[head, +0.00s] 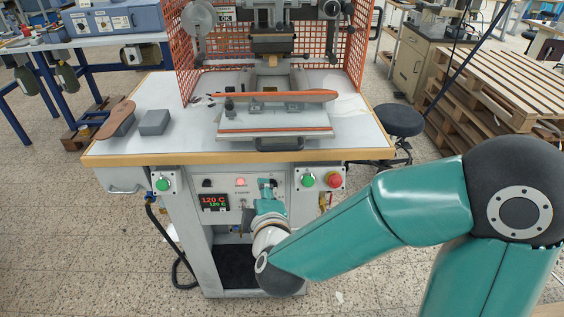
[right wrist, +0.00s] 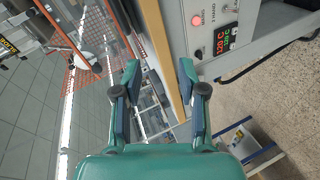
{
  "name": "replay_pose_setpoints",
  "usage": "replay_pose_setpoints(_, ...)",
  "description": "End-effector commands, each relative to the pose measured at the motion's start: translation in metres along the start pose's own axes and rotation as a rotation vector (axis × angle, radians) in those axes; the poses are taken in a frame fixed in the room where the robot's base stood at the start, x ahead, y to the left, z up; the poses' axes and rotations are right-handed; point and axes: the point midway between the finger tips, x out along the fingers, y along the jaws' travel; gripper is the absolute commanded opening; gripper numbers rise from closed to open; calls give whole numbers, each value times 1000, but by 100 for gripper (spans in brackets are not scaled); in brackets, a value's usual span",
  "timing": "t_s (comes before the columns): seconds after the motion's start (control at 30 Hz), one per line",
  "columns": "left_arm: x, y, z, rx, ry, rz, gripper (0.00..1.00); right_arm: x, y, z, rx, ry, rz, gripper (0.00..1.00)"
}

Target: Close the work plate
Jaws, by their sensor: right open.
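The work plate (head: 275,119) is a pale flat plate with orange edges, on the stamping press table in the head view. It sits forward of the press head, towards the table's front edge. A dark handle (head: 280,144) is on its front. A long orange-topped piece (head: 275,97) lies across the plate's fixture. My right gripper (head: 267,187) is in front of the control panel, below the handle and apart from it. In the right wrist view its two fingers (right wrist: 160,78) are spread with nothing held between them. I cannot make out the handle there. My left gripper is not in view.
The table (head: 350,142) has a wooden front edge. An orange mesh guard (head: 340,45) surrounds the press. A grey block (head: 154,122) and a brown-topped piece (head: 117,119) lie at the table's left. The panel carries a green button (head: 308,180) and a red button (head: 334,180).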

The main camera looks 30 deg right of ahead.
Motion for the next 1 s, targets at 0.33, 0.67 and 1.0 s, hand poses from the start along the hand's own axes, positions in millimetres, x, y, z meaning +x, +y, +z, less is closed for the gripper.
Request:
replay_pose_setpoints(0.33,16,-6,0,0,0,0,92,-28,44,31,-222,-132,136,41)
replay_pose_setpoints(0.67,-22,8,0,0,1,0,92,-5,53,34,-230,-140,131,41)
replay_pose_setpoints(1.0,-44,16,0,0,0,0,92,62,57,42,-223,-135,133,41)
